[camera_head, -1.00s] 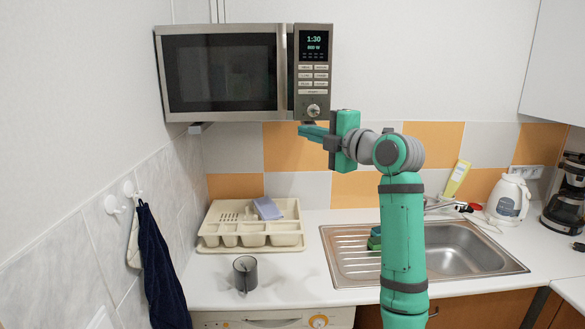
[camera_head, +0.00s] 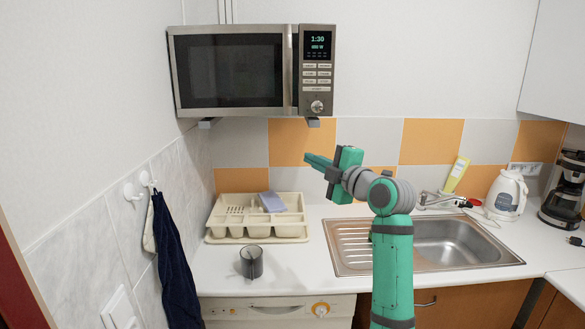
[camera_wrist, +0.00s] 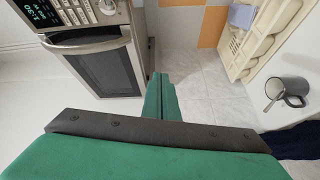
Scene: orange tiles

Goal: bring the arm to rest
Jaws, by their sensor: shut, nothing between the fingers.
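My gripper (camera_head: 318,161) is shut and empty. It is raised in the air below and in front of the microwave, pointing left toward the tiled backsplash. In the wrist view its green fingers (camera_wrist: 160,100) lie together with nothing between them. My green arm rises in front of the sink and bends left at the grey wrist joint.
The wall-mounted microwave (camera_head: 235,70) is above left. On the counter are a cream cutlery tray (camera_head: 258,240), a dark mug (camera_head: 251,262), a metal sink (camera_head: 450,243) and a white kettle (camera_head: 506,196). A dark blue towel (camera_head: 172,260) hangs at left.

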